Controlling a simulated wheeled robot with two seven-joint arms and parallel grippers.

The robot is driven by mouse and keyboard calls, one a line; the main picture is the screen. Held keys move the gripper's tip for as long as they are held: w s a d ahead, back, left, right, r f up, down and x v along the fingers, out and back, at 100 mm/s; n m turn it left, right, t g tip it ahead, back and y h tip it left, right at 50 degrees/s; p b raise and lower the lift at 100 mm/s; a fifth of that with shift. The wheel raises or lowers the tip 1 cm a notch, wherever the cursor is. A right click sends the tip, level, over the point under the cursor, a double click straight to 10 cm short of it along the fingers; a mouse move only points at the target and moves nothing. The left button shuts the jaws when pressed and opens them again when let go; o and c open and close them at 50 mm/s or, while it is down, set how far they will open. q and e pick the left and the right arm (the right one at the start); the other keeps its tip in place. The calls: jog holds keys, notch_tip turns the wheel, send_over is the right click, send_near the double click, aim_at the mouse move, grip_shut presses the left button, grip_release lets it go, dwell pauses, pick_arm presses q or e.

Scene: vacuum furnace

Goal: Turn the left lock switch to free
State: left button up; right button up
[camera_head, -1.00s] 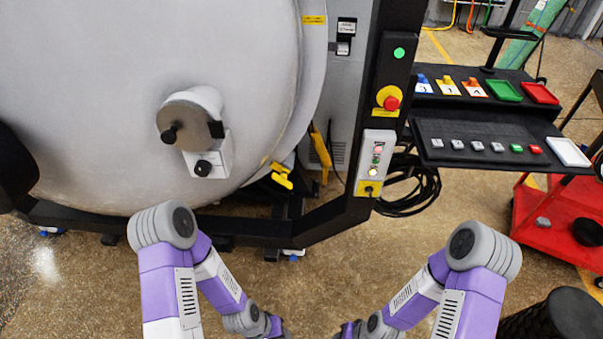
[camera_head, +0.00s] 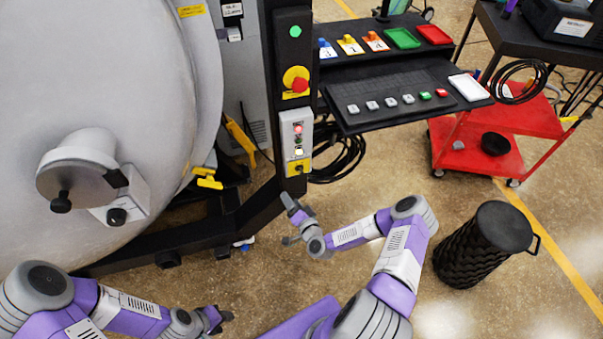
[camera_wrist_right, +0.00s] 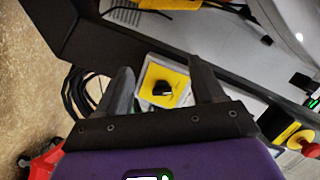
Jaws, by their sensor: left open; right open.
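A black rotary switch (camera_head: 298,168) sits on a yellow plate at the bottom of the light grey control box on the dark furnace post. In the right wrist view the black switch knob (camera_wrist_right: 162,88) shows between the fingers, some way beyond them and apart from them. Its lettering is too small to read. My right gripper (camera_head: 288,221) is open and empty, below the switch in the head view; it also shows in the right wrist view (camera_wrist_right: 161,78). My left gripper (camera_head: 222,322) is low in the head view, open and empty, far from the switch.
The control box (camera_head: 297,130) also carries indicator lights, with a red emergency button (camera_head: 299,86) above. A black shelf with keys (camera_head: 380,115) juts out to the right. Black cables (camera_head: 340,155) hang behind the post. A black bin (camera_head: 480,245) stands on the floor at right.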

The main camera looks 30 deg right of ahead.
aim_at(301, 173)
jog(key=d+r+m+t+h, duration=0.1)
jog(key=d+r+m+h, duration=0.1)
jog(key=d+h, duration=0.3)
jog(key=shift+y, duration=0.9)
jog(key=x, duration=0.3)
jog(key=d+b+x, duration=0.1)
jog(key=x, duration=0.3)
jog(key=shift+d, duration=0.2)
jog(key=shift+r, duration=0.1)
